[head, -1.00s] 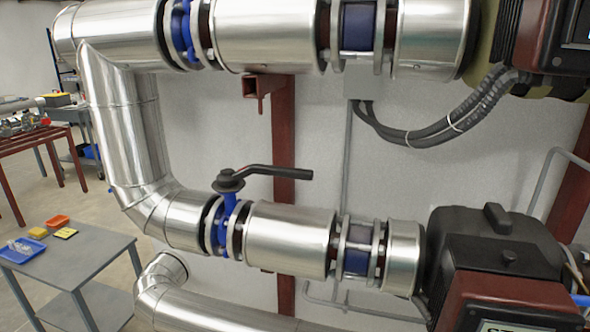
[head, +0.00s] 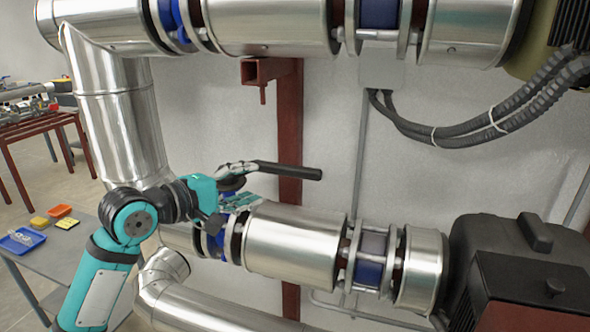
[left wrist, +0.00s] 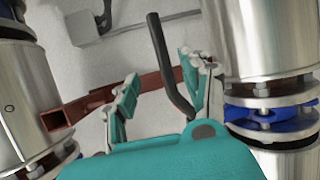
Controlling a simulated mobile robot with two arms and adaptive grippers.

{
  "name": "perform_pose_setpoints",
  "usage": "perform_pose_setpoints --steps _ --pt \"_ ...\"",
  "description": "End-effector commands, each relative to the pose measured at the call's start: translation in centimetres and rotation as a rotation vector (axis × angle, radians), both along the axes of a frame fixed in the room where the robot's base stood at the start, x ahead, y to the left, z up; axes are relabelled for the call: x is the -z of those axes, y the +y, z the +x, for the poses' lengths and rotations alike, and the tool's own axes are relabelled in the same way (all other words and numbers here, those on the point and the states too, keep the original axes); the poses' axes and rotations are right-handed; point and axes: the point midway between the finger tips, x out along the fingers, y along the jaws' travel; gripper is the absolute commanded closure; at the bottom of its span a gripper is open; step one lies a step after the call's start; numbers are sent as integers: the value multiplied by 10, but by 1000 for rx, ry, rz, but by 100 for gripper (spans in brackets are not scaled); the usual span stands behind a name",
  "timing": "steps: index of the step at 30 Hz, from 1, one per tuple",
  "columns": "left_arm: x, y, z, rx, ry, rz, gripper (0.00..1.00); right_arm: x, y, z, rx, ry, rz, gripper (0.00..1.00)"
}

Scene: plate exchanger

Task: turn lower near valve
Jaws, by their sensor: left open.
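The lower valve has a black lever handle (head: 288,171) that points right, above a blue valve body (head: 215,240) on the lower silver pipe. My left gripper (head: 254,184) is open at the hub end of the lever, one finger above it and one below it in the head view. In the left wrist view the black lever (left wrist: 160,55) shows between the two open fingers (left wrist: 158,68), nearer the right one. I cannot tell whether a finger touches it. The valve's hub is mostly hidden by the gripper. My right gripper is not in view.
The lower silver pipe (head: 290,245) runs right to a dark pump housing (head: 540,255). A red-brown post (head: 290,130) stands behind the lever. An upper pipe (head: 265,25) runs overhead. A grey table (head: 55,262) with small trays stands at the left.

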Motion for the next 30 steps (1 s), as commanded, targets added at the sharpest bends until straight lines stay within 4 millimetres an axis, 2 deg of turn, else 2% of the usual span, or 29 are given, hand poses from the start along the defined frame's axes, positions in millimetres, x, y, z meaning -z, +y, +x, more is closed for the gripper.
perform_pose_setpoints --steps 12,18,24,30 --pt "15 -60 70 -1 -1 1 53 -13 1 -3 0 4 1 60" --pt "21 -80 94 -1 -1 1 53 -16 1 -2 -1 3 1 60" --pt "24 -90 105 -2 -2 1 53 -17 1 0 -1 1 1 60" --pt "25 -91 106 -2 -2 1 53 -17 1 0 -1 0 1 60"
